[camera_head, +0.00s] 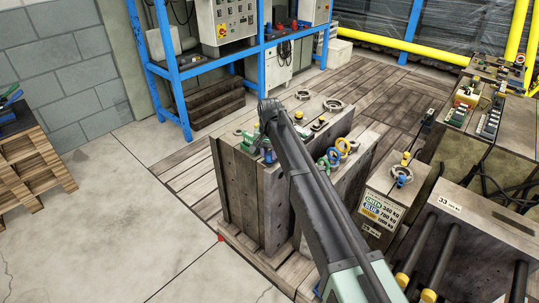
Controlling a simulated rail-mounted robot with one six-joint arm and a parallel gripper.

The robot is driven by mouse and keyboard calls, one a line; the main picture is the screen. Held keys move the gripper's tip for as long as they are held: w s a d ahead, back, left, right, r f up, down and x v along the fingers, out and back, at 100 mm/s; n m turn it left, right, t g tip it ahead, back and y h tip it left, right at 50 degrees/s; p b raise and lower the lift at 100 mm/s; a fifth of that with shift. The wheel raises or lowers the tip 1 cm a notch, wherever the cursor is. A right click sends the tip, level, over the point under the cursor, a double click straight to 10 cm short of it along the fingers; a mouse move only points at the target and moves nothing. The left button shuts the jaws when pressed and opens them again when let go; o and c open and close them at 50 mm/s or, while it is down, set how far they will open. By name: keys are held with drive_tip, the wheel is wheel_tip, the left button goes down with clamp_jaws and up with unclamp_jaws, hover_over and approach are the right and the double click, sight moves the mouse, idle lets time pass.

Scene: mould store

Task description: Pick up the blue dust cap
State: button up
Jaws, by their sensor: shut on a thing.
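My arm reaches from the lower right to the top of a large grey-brown mould block (240,190), and my gripper (268,145) points down at its near left top edge. A small blue dust cap (270,156) shows just under my wrist, at the jaws. My gripper is shut on it; the fingers are small, dark and partly hidden by my wrist. I cannot tell whether the cap is clear of the block top.
Green fittings (247,141) sit left of the gripper. Green, blue and yellow rings (343,146) stand to its right, with steel rings (333,104) behind. A smaller labelled block (385,205) stands right. A blue rack (180,85) is behind; open floor (120,220) lies left.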

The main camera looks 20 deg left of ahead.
sight(270, 152)
wheel_tip(270, 152, up, 20)
drive_tip(key=p, duration=2)
drive_tip(key=shift+r, duration=0.15)
